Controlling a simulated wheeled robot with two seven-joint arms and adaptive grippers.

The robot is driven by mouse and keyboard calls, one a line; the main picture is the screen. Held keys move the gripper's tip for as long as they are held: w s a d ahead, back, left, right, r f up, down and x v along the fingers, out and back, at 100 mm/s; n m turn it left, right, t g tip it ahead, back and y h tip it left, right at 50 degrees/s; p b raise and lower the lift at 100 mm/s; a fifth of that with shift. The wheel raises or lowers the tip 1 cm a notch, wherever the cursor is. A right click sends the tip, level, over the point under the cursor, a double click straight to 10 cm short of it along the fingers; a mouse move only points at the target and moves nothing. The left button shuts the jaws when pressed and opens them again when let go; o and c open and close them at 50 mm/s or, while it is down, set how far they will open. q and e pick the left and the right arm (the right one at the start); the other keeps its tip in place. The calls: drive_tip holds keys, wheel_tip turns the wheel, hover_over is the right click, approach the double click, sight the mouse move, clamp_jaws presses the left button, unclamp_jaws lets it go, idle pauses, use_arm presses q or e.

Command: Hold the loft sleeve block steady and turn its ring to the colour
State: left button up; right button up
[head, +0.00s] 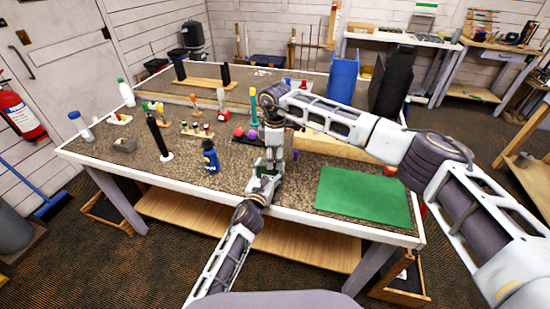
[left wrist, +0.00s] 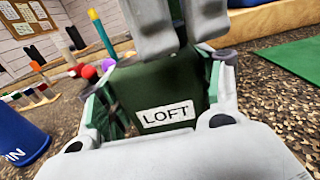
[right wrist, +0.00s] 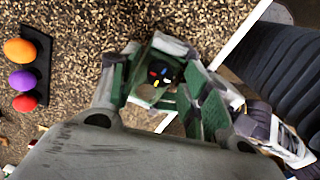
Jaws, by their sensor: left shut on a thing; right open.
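The loft sleeve block (left wrist: 150,82) is dark green with a white LOFT label facing the left wrist camera. My left gripper (left wrist: 165,70) is shut on it, one finger on each side, near the table's front edge. In the right wrist view, the block's top carries a black ring (right wrist: 160,75) with red, blue, yellow and white marks. My right gripper (right wrist: 163,88) is open and points down above the block, its fingers on either side of the ring in that view. I cannot tell whether they touch it. In the head view (head: 273,150) the grippers mostly hide the block.
A green mat (head: 362,195) lies to the right. A black tray (right wrist: 41,70) with orange, purple and red balls is close behind the block. A blue bottle (head: 211,160) and a black upright post (head: 157,137) stand to the left.

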drive_tip(key=shift+f, duration=0.1)
clamp_jaws()
idle(0.3)
